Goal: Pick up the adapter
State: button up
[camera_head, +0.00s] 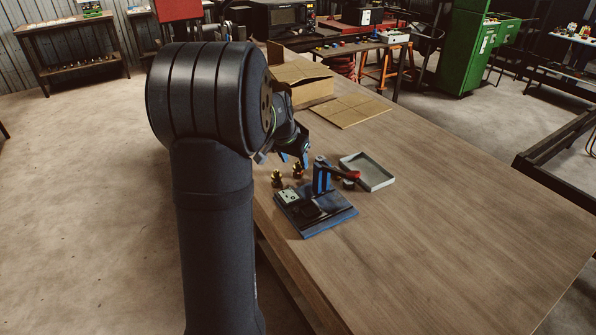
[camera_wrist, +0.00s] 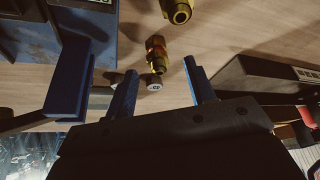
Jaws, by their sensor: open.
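Two brass fittings, which look like adapters, stand on the table left of the crimper: one (camera_head: 277,178) nearer the table's left edge, the other (camera_head: 298,170) closer to the crimper. I cannot tell which is the task's adapter. In the wrist view, one fitting (camera_wrist: 155,53) shows just beyond the fingertips, roughly in line with the gap, and the other (camera_wrist: 180,11) is at the top edge. My gripper (camera_head: 293,160) is above and close to the fittings. Its two blue fingers (camera_wrist: 163,72) are apart with nothing held between them.
The crimper's blue base (camera_head: 335,216) carries an upright blue post (camera_head: 321,178) with a red handle (camera_head: 347,173). A grey tray (camera_head: 370,181) lies behind it to the right. Cardboard boxes (camera_head: 305,83) stand at the back. The table's right side is clear.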

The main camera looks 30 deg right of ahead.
aim_at(297, 164)
jog(key=x, duration=0.4)
jog(key=shift+s+d+f, duration=0.1)
jog(key=shift+d+f, duration=0.1)
jog(key=shift+f, duration=0.1)
grip_shut()
jog(key=shift+r, duration=0.15)
